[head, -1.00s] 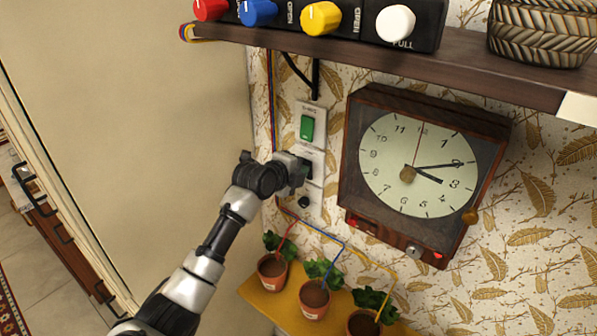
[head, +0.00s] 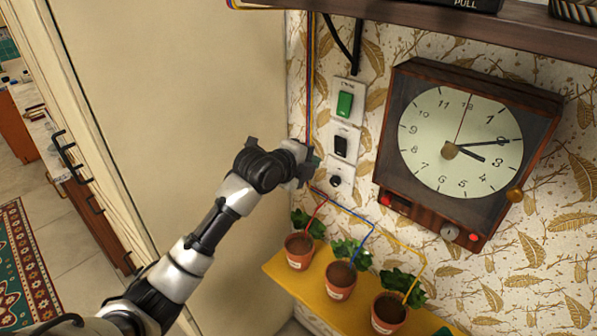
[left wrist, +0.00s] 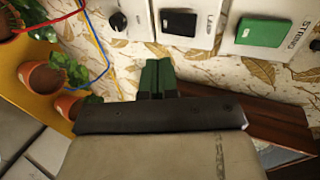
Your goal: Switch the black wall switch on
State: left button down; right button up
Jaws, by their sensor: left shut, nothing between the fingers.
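The black wall switch (head: 341,146) sits on a white plate on the papered wall, between a green switch (head: 344,104) above and a round black knob (head: 336,181) below. The black switch also shows in the left wrist view (left wrist: 179,23), fully uncovered. My left gripper (head: 312,168) is shut and empty, just left of and slightly below the black switch in the head view, apart from it. In the left wrist view its closed green fingertips (left wrist: 157,77) point toward the wall below the switch plates. My right gripper is not in view.
A wooden clock box (head: 467,150) hangs right of the switches. A dark shelf (head: 430,25) runs above. A yellow shelf (head: 318,285) with potted plants and coloured wires lies below. A wide beige panel (head: 180,90) stands at left.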

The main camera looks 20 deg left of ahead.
pick_arm(q)
jog(key=shift+f+b+v, duration=0.2)
jog(key=shift+b+v, duration=0.1)
jog(key=shift+v, duration=0.9)
jog(key=shift+f+b+v, duration=0.15)
jog(key=shift+b+v, duration=0.1)
jog(key=shift+v, duration=0.9)
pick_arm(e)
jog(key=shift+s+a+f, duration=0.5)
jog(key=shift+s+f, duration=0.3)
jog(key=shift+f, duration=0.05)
